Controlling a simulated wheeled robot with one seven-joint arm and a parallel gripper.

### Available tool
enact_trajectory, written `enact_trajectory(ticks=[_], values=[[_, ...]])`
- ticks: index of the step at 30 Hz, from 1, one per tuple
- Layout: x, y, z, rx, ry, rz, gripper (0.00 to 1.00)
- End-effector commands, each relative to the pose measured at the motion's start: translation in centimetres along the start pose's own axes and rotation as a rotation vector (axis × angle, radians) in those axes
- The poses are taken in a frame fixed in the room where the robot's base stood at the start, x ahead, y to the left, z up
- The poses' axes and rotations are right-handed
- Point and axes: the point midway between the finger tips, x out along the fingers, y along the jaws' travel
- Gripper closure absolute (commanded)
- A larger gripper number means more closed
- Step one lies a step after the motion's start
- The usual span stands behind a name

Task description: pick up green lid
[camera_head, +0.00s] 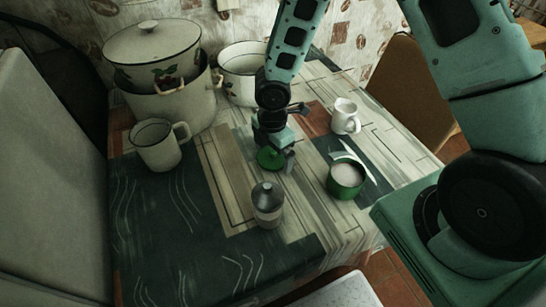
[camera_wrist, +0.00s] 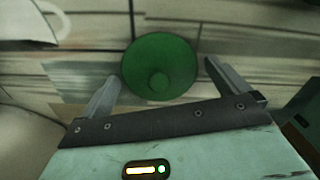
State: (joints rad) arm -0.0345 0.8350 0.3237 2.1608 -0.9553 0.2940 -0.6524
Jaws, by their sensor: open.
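The green lid (camera_head: 269,158) is a small round disc with a knob on top, lying flat on the table. In the wrist view the lid (camera_wrist: 160,66) shows whole, with its knob toward me. My gripper (camera_head: 287,160) is low over the table, right at the lid. In the wrist view the two fingers of my gripper (camera_wrist: 161,76) are spread, one on each side of the lid, with nothing held. I cannot tell whether either finger touches it.
A green pot (camera_head: 345,178) with white contents stands right of the lid. A white mug (camera_head: 346,117) is behind right, an enamel mug (camera_head: 160,145) left. Big pots (camera_head: 172,105) fill the back left. The dark front-left cloth (camera_head: 165,235) is clear.

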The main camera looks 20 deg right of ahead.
Motion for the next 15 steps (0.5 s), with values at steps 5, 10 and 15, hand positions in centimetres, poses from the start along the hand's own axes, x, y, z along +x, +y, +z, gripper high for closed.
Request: enact_trajectory(ticks=[5,10,15], values=[[0.08,0.02,-0.02,0.000,0.000,0.001,0.00],[0.07,0.02,-0.02,0.000,0.000,0.001,0.33],[0.06,0.02,-0.02,0.000,0.000,0.001,0.41]])
